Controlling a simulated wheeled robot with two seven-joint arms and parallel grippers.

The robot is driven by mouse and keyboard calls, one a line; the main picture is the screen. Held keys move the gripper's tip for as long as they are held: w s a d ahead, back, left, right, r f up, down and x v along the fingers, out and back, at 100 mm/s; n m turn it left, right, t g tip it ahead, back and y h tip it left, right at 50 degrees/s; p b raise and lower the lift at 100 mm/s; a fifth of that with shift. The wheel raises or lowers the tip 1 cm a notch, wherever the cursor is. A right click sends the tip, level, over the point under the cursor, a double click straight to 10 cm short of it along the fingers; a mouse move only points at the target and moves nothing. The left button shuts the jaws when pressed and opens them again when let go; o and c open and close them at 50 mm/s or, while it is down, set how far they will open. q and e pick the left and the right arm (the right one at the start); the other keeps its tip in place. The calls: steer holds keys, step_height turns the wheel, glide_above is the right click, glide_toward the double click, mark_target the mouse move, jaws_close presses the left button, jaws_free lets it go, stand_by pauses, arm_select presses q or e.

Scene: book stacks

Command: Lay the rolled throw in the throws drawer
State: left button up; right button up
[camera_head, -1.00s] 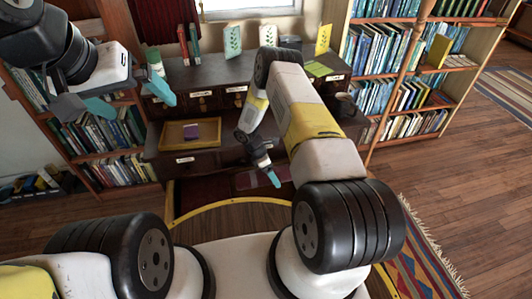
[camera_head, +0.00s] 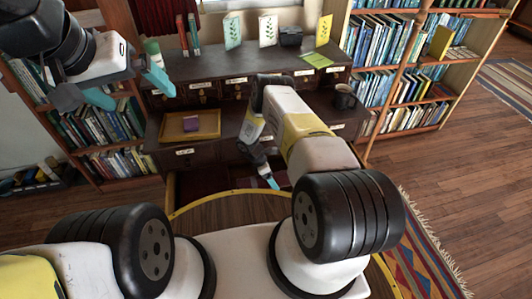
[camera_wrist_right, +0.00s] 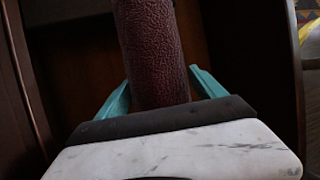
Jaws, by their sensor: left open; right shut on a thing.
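The rolled throw (camera_wrist_right: 150,50) is a dark red, textured roll in the right wrist view, standing lengthwise between the teal fingers of my right gripper (camera_wrist_right: 162,93), which is shut on it. Dark brown wooden walls surround it there; whether it touches the bottom I cannot tell. In the head view my right gripper (camera_head: 268,180) reaches down at the desk's open lower part, and the throw is hard to make out there. An open drawer (camera_head: 171,190) with a dark red inside shows below the desk; its label is not readable. My left gripper (camera_head: 128,88) is open and empty at upper left.
The dark desk (camera_head: 215,68) bears upright leaf cards (camera_head: 267,30), red books and a black box. A yellow tray (camera_head: 208,131) with a purple item lies on its lower ledge, and a dark mug (camera_head: 344,97) stands at right. Bookcases (camera_head: 462,70) flank the desk.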

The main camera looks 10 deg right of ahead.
mark_target(276, 177)
step_height(276, 177, down, 6)
stand_by(0.5)
steer(key=shift+f, duration=0.1)
steer(key=o, duration=1.7)
steer(key=shift+r, duration=6)
steer(key=shift+s+d, duration=0.1)
